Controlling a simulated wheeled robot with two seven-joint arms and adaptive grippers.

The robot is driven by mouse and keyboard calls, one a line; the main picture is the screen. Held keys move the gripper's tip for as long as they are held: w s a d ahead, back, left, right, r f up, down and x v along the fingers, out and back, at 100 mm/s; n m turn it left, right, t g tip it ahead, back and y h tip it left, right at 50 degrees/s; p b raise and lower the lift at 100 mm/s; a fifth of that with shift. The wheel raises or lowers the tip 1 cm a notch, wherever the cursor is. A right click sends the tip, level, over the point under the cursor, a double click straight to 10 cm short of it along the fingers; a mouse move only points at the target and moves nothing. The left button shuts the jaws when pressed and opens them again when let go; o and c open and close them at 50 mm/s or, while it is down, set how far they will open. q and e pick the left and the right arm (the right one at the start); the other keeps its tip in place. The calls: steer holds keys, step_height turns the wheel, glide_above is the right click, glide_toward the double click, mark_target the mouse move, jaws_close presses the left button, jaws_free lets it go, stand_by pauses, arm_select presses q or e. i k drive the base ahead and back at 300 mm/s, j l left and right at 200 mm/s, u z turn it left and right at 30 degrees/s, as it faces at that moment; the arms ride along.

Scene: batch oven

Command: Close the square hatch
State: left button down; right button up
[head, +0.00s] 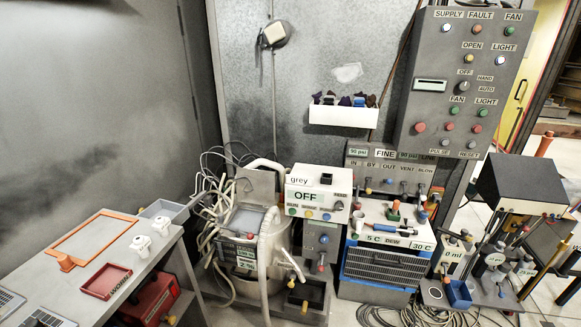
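A flat grey, roughly square panel (257,184) stands raised and tilted at the back of a dark boxy unit at lower centre in the head view. It looks like the square hatch, standing open, but I cannot be sure. In front of it is the unit's light grey top (246,219), and below that a dark front (238,253) with a small green display. A rounded silver metal vessel (272,255) with curved pipes stands beside it and partly hides its right side. Neither of my grippers shows in this view.
A grey table (100,240) at left holds an orange frame, a red tray (106,281) and two small white items. A white box marked OFF (318,196) stands right of the panel. White hoses (206,215) hang left of the unit. A control panel (463,80) is at upper right.

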mark_target(263, 183)
steer(key=i+j+z, duration=0.25)
steer(key=i+z, duration=0.2)
steer(key=i+j+z, duration=0.25)
steer(key=z, duration=0.15)
steer(key=i+j+z, duration=0.3)
steer(key=j, duration=0.25)
steer(key=i+j+z, duration=0.1)
steer(key=j, duration=0.2)
